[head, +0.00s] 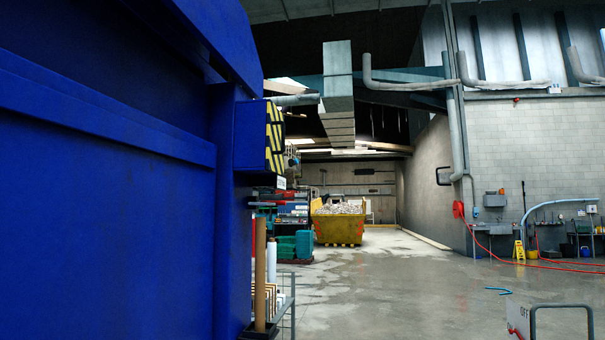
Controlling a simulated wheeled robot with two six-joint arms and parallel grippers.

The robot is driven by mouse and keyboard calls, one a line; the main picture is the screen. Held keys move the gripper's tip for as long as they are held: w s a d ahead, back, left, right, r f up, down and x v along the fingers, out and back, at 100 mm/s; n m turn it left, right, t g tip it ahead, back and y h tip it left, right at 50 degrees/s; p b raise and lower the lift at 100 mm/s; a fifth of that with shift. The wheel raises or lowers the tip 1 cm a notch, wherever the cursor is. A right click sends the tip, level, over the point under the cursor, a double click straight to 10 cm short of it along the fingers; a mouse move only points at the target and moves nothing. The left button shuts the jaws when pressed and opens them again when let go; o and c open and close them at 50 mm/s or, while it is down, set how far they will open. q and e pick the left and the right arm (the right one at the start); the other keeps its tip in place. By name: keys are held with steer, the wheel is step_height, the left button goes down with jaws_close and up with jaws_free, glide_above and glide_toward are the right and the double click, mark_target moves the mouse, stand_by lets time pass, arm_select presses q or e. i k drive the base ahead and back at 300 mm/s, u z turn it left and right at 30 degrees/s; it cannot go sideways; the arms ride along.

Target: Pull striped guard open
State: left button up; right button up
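A guard with yellow and black diagonal stripes (274,137) shows in the head view, left of the middle. It is on the right side of a large blue machine (105,200) that fills the left of the view. I see the striped face at a steep angle, and I cannot tell whether the guard is open or shut. Neither of my grippers shows in this view.
A rack with upright rolls (271,262) stands beside the machine's lower right. A yellow skip (339,228) with a pale heap is farther back. A metal rail (562,306) is at the bottom right. The wet concrete floor (400,285) between is mostly clear.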

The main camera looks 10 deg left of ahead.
mark_target(282, 140)
steer(key=u, duration=0.3)
steer(key=i, duration=1.85)
steer(key=u, duration=0.4)
